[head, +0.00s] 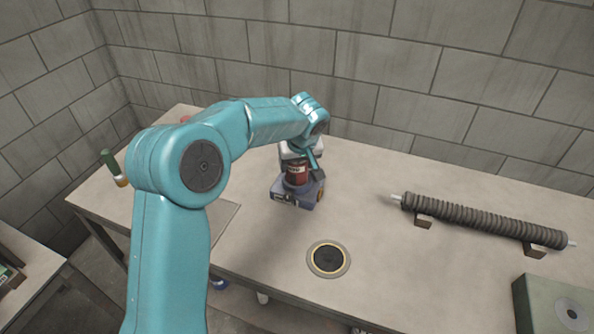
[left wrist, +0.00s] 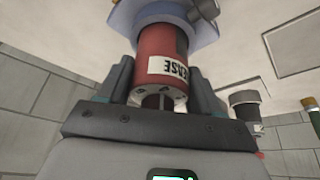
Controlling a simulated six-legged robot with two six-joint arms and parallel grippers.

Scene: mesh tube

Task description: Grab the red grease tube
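The red grease tube (head: 296,175) stands in a blue-grey holder (head: 284,193) on the table. In the left wrist view the tube (left wrist: 160,50) shows its white label with part of the word GREASE, upside down. My left gripper (head: 312,163) is over the tube from above. In the left wrist view its fingers (left wrist: 162,75) lie along both sides of the tube with no clear gap, so it appears shut on it. The tube's lower end is hidden in the holder. My right gripper is not in view.
A round black inset with a yellow ring (head: 328,259) is in the table in front of the holder. A ribbed dark tube (head: 485,220) rests on brackets at the right. A grey-green box (head: 553,304) is at the lower right. The table between them is clear.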

